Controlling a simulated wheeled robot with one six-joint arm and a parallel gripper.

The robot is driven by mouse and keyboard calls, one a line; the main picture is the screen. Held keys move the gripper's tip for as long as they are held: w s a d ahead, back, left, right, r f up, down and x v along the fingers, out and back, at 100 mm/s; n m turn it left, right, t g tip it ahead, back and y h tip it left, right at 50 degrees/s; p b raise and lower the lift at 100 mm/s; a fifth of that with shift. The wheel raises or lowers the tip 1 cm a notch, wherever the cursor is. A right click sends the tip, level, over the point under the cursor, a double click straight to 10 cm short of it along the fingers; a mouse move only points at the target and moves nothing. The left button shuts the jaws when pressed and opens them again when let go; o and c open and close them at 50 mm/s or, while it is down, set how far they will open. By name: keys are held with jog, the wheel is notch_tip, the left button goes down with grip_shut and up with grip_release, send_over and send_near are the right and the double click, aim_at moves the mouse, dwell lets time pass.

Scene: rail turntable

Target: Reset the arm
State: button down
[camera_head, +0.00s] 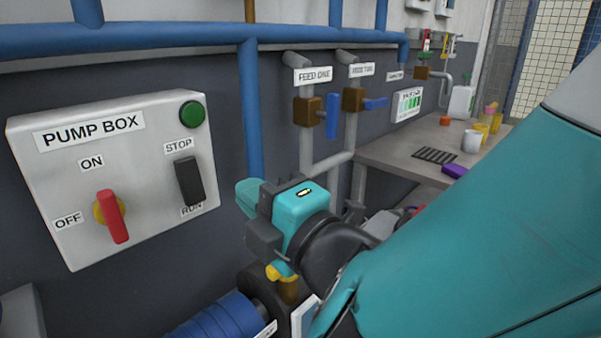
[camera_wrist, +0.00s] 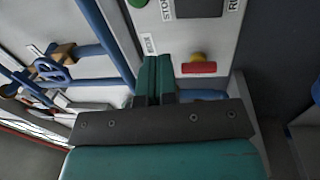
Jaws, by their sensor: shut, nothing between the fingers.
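My gripper (camera_head: 249,196) is in front of the wall, low and to the right of the pump box (camera_head: 130,240) in the head view, with my teal arm reaching in from the right. In the wrist view its two teal fingers (camera_wrist: 155,78) are together with nothing between them. They show beside the pump box (camera_wrist: 222,50), apart from its red handle (camera_wrist: 198,68). I cannot tell whether the fingertips touch anything.
The pump box has a red handle (camera_head: 114,218) standing near vertical, a black switch (camera_head: 189,181) and a green button (camera_head: 193,114). Blue pipes (camera_head: 251,110) and feed valves (camera_head: 310,110) are on the wall. A bench (camera_head: 395,152) with containers stands at the right.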

jog(key=w+d+f+m+g+h+p, duration=0.1)
jog(key=w+d+m+h+p, duration=0.15)
jog(key=d+m+h, duration=0.45)
jog(key=w+d+f+m+g+h+p, duration=0.1)
jog(key=w+d+m+h+p, duration=0.2)
jog(key=d+m, duration=0.65)
jog(key=s+d+r+m+g+p, duration=0.1)
jog(key=s+d+m+g, duration=0.1)
jog(key=s+g, duration=0.3)
jog(key=s+d+r+m+g+p, duration=0.1)
jog(key=s+d+g, duration=0.4)
jog(key=s, duration=0.7)
jog(key=shift+s+r+m+g+h, duration=0.3)
jog(key=shift+r+m+h, duration=0.1)
jog(key=shift+r+m, duration=0.15)
